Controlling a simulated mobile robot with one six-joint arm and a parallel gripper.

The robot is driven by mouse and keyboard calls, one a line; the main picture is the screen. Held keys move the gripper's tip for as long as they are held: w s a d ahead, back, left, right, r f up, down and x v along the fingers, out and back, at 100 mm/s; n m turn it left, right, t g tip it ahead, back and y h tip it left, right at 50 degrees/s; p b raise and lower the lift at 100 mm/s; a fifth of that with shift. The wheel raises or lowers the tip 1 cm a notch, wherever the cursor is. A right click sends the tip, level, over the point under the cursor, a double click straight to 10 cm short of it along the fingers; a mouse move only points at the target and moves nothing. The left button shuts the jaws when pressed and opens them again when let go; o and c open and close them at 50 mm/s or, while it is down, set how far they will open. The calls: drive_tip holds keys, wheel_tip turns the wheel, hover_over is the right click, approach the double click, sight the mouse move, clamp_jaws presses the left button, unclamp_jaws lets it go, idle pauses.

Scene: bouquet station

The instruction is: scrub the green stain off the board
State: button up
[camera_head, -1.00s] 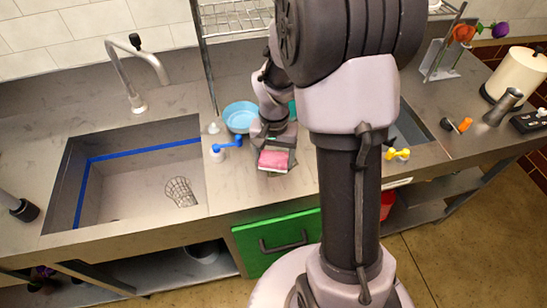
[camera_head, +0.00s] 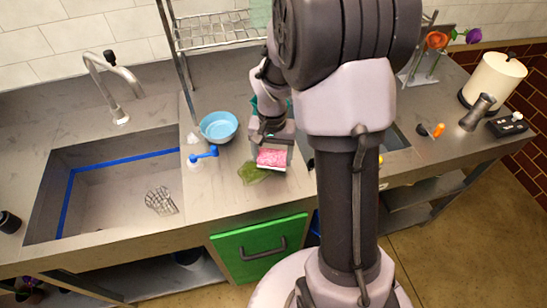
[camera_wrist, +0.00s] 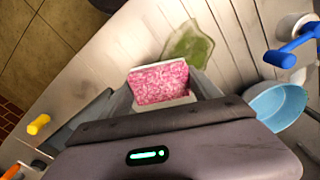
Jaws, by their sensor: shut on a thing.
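My gripper (camera_head: 271,148) is shut on a pink, speckled sponge (camera_head: 271,159) with a white edge. The sponge also shows between the fingers in the wrist view (camera_wrist: 160,82). The green stain (camera_head: 253,173) is an uneven, murky patch just left of and in front of the sponge in the head view. In the wrist view the stain (camera_wrist: 188,45) lies beyond the sponge, up and to the right. The pale, lined surface around it (camera_wrist: 110,55) looks like the board; its edges are hard to make out in the head view. Whether the sponge touches the surface cannot be told.
A light-blue bowl (camera_head: 218,126) and a blue-handled item (camera_head: 203,156) stand left of my gripper. A sink (camera_head: 110,185) with a wire whisk-like thing (camera_head: 160,200) is farther left. A wire rack (camera_head: 215,35) stands behind. A green drawer (camera_head: 260,246) is below the counter.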

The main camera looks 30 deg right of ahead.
drive_tip(key=shift+r+p, duration=1.95)
drive_tip(key=shift+r, duration=0.7)
drive_tip(key=shift+w, duration=0.1)
